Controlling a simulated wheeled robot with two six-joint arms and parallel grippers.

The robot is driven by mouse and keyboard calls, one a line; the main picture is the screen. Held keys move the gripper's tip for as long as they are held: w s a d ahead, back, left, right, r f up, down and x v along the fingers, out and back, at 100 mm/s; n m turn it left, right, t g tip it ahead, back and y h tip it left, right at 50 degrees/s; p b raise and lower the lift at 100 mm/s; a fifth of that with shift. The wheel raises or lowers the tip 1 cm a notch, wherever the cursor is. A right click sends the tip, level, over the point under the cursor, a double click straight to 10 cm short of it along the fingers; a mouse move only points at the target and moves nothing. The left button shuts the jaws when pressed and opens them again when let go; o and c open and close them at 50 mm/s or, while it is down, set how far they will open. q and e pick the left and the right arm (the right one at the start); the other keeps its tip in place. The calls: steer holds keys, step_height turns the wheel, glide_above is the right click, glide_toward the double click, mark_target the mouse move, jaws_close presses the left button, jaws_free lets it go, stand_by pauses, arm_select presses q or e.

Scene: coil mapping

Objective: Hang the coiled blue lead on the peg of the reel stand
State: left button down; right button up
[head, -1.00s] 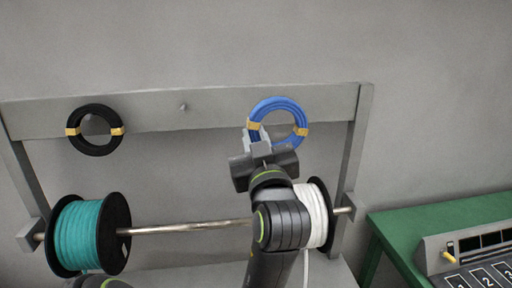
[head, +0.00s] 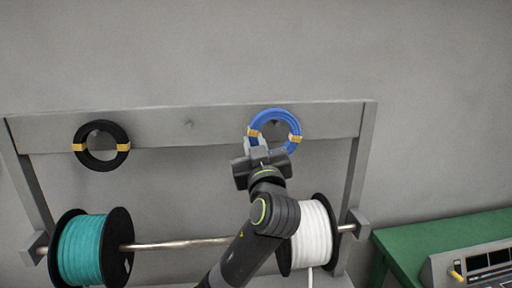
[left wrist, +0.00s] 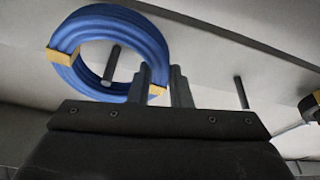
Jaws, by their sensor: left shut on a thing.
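The coiled blue lead (head: 294,122) is a ring with yellow bands, in front of the right part of the top board of the reel stand (head: 225,116). My left gripper (head: 257,143) is shut on its lower left edge, near a band. In the left wrist view the coil (left wrist: 90,22) is at upper left and the fingers (left wrist: 164,86) grip its right side. A dark peg (left wrist: 113,64) shows inside the ring's opening. I cannot tell whether the ring is around the peg or only in front of it. My right gripper is out of view.
A black coil (head: 82,160) hangs on the board's left. A bare middle peg (head: 190,123) also shows in the left wrist view (left wrist: 241,92). Below, a rod (head: 180,243) carries a teal reel (head: 82,250) and a white reel (head: 312,235). A green table (head: 440,238) with a numbered panel stands right.

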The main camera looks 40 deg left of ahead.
arm_select(q)
steer(key=shift+w+a+f, duration=0.15)
steer(key=shift+w+a, duration=0.5)
steer(key=shift+a, duration=0.25)
steer(key=shift+f+b, duration=0.3)
steer(key=shift+f, duration=0.05)
steer(key=c, duration=1.3)
jaws_free()
steer(key=shift+o, duration=0.2)
